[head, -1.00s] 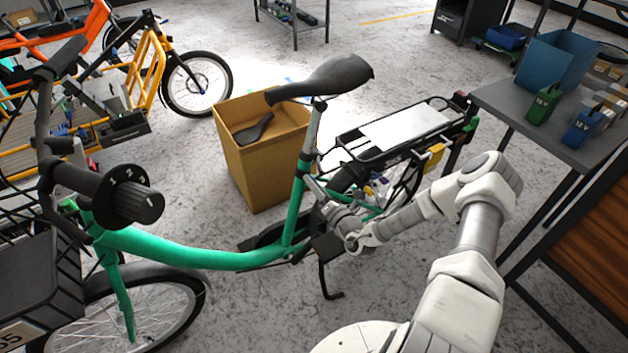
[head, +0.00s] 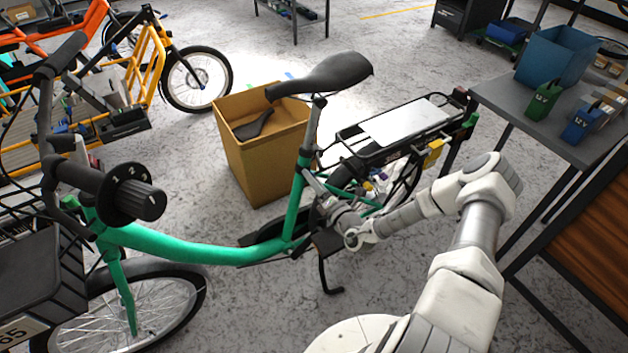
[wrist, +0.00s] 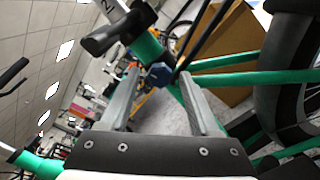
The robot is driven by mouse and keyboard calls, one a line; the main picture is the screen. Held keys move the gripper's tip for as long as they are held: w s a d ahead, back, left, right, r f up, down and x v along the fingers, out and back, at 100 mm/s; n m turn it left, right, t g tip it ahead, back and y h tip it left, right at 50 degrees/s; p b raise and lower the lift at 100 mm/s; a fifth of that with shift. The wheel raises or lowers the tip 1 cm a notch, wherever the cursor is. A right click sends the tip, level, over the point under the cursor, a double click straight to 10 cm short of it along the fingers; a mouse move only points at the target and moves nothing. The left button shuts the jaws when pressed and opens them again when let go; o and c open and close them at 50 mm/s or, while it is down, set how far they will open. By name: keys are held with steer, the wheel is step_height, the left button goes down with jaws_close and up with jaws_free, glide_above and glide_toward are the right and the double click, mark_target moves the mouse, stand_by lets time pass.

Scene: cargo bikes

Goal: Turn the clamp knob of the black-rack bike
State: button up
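The black-rack bike is the green bike (head: 190,250) with a black rear rack (head: 375,152), standing across the middle of the head view. In the wrist view a small dark-blue faceted knob (wrist: 158,73), apparently the clamp knob, sits beside a green tube. My gripper (wrist: 160,80) has its two fingers apart, with the knob between or just beyond their tips. I cannot tell whether they touch it. In the head view my gripper (head: 338,218) is low beside the seat tube, partly hidden by the bike and my wrist; the knob cannot be made out there.
A numbered black dial (head: 130,190) is on the handlebar. A cardboard box (head: 262,160) stands behind the seat tube. A grey table (head: 515,105) with a blue bin (head: 552,62) is at the right. An orange-and-yellow cargo bike (head: 150,70) stands back left.

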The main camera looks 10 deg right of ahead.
steer(key=shift+s, duration=0.1)
steer(key=p+v, duration=0.2)
steer(key=v, duration=1.5)
steer(key=shift+p, duration=0.35)
steer(key=shift+r, duration=0.15)
steer(key=s+a+r+n+g+y, duration=0.3)
steer(key=a+r+n+g, duration=0.2)
steer(key=r+n+g, duration=0.5)
steer(key=s+a+r+n+g+y, duration=0.3)
steer(key=a+r+n+g, duration=0.25)
steer(key=r+n, duration=0.85)
steer(key=s+d+r+n+t+h, duration=0.2)
steer(key=s+r+n+h, duration=0.3)
steer(key=n, duration=0.5)
steer(key=s+d+r+n+t+h, duration=0.2)
steer(key=s+r+n+h, duration=0.4)
steer(key=r+n, duration=0.3)
steer(key=shift+d+r+n+h, duration=0.2)
steer(key=shift+r+n+h, duration=0.15)
steer(key=shift+r, duration=0.45)
steer(key=shift+w, duration=0.1)
